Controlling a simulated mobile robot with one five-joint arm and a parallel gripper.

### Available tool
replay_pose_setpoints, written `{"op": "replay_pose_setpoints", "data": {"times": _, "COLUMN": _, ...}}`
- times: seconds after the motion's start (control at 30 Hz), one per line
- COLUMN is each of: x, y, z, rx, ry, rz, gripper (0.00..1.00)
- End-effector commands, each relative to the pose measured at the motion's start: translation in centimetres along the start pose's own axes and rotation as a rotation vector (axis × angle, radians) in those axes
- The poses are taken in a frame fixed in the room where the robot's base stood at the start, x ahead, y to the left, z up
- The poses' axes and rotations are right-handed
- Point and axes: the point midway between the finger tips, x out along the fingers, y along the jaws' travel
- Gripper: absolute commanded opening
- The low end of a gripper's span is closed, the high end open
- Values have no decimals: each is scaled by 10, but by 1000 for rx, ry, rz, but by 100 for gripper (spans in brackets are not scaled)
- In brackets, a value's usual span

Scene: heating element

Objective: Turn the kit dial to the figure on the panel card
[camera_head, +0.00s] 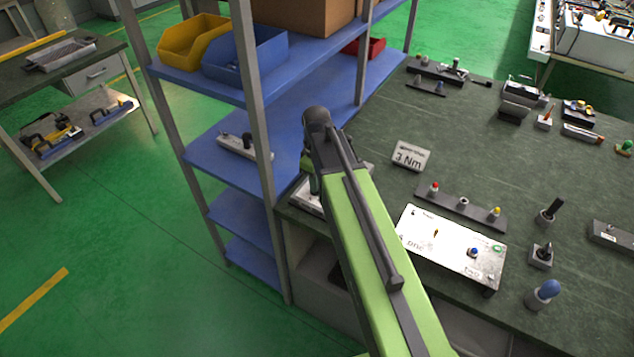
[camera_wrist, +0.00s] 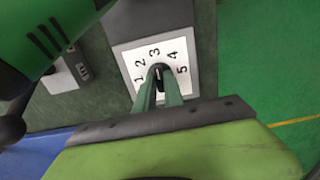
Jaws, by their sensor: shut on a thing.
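The kit dial shows in the wrist view as a small dark knob (camera_wrist: 159,71) in the middle of a white scale plate (camera_wrist: 125,60) with figures 1 to 5 around it. A pale mark on the knob seems to point roughly toward the 3, though the fingers make this hard to read. My gripper (camera_wrist: 159,80) has its two green fingers closed on the knob from either side. In the head view the panel card (camera_head: 411,156) stands on the bench and reads "3 Nm". There my arm hides most of the dial at the bench's left edge.
A white panel box (camera_head: 450,243) and a rail with coloured knobs (camera_head: 464,205) stand right of my arm. A blue shelf rack (camera_head: 228,150) is close on the left. Several tools and blocks are spread over the dark green bench (camera_head: 545,175).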

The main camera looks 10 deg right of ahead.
Motion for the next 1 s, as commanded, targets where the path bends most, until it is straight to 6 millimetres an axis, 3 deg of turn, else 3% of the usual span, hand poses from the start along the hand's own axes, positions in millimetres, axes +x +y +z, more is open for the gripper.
{"op": "replay_pose_setpoints", "data": {"times": 0.37, "x": 0, "y": -1, "z": 1, "rx": -4, "ry": -4, "rz": -2, "gripper": 0}}
{"op": "replay_pose_setpoints", "data": {"times": 0.4, "x": 0, "y": -1, "z": 1, "rx": -4, "ry": -4, "rz": -2, "gripper": 14}}
{"op": "replay_pose_setpoints", "data": {"times": 0.57, "x": 0, "y": 0, "z": 1, "rx": -4, "ry": -2, "rz": -1, "gripper": 35}}
{"op": "replay_pose_setpoints", "data": {"times": 1.0, "x": -9, "y": 0, "z": 0, "rx": -4, "ry": -1, "rz": 0, "gripper": 35}}
